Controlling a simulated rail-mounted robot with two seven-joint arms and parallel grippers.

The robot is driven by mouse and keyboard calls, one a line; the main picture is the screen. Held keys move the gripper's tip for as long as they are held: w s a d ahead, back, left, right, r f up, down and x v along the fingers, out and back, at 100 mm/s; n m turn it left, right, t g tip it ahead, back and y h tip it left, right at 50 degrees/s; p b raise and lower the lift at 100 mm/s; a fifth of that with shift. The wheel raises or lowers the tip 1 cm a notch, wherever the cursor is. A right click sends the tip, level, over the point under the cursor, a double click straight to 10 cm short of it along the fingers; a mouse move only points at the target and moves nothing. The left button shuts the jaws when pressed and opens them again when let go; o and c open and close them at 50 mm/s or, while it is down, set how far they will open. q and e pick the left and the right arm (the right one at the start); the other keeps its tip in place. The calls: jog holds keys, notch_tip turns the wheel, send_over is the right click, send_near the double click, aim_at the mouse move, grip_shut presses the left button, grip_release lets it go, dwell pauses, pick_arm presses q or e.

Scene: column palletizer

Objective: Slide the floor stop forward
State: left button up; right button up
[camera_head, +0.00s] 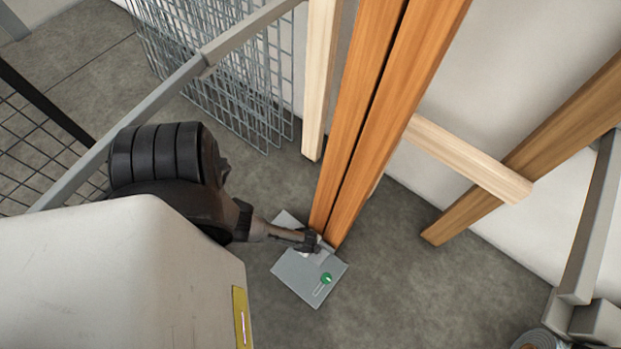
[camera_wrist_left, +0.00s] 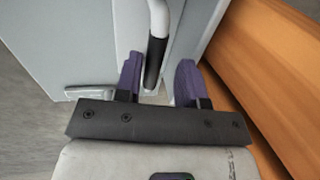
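The floor stop (camera_head: 296,272) is a flat grey plate on the floor at the foot of two orange wooden posts. A round green mark (camera_head: 327,278) sits by a slot on its near part. My left gripper (camera_head: 311,243) is low over the plate, close beside the posts. In the left wrist view, the purple fingers of my left gripper (camera_wrist_left: 158,62) stand apart on either side of a bar handle (camera_wrist_left: 155,58) with a dark grip. A gap shows beside the handle, so the fingers look open around it. The grey plate (camera_wrist_left: 72,48) lies beyond. My right gripper is not in view.
The orange posts (camera_head: 366,120) rise right next to my left gripper, and their side fills the right of the wrist view. A wire mesh panel (camera_head: 225,75) stands behind. A timber brace (camera_head: 468,157) leans at the right. Floor right of the plate is clear.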

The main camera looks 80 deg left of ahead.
pick_arm(q)
jog(key=shift+o, duration=0.2)
jog(key=shift+s+d, duration=0.1)
jog(key=shift+r, duration=0.15)
notch_tip(320, 180, up, 13)
jog(key=s+d+p, duration=0.1)
jog(key=s+p, duration=0.1)
jog(key=p, duration=0.9)
jog(key=shift+d, duration=0.3)
jog(key=shift+r, duration=0.1)
